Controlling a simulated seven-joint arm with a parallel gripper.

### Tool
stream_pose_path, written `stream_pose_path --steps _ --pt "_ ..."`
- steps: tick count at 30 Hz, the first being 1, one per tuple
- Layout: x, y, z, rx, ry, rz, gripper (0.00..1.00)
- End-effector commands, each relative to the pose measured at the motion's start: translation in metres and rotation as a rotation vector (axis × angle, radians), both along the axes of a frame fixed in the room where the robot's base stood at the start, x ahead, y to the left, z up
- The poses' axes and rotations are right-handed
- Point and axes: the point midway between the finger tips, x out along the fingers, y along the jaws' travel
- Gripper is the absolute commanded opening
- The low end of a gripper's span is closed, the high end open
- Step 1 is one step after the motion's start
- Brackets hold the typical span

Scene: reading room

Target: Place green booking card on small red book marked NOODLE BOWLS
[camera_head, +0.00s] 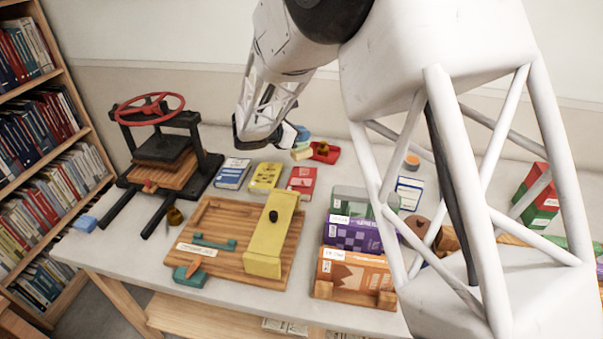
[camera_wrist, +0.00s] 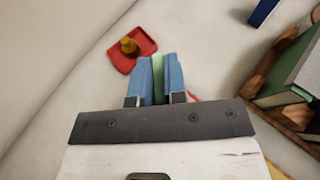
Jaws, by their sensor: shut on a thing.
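My gripper shows in the wrist view (camera_wrist: 159,78) with its two blue fingers shut on the green booking card (camera_wrist: 158,76), seen edge-on as a thin green strip. In the head view my gripper (camera_head: 301,136) is above the back of the table, behind the row of small books. The small red book (camera_head: 301,181) lies flat at the right end of that row; its title is too small to read. It is in front of and below my gripper. In the wrist view a sliver of red shows beside the right finger, mostly hidden by my gripper.
A red tray (camera_head: 325,152) with a yellow-brown knob lies near my gripper. A yellow book (camera_head: 265,177) and a blue book (camera_head: 232,173) lie left of the red one. A book press (camera_head: 160,150) stands left, a wooden board (camera_head: 215,225) in front, and boxed books (camera_head: 352,270) front right.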

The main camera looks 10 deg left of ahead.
Motion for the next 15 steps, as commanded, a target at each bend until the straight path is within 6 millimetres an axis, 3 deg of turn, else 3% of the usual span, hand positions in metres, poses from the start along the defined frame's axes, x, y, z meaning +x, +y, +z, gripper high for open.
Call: stream_pose_path --steps 15 --pt "0.0 0.0 -0.057 0.0 0.0 -0.001 0.0"
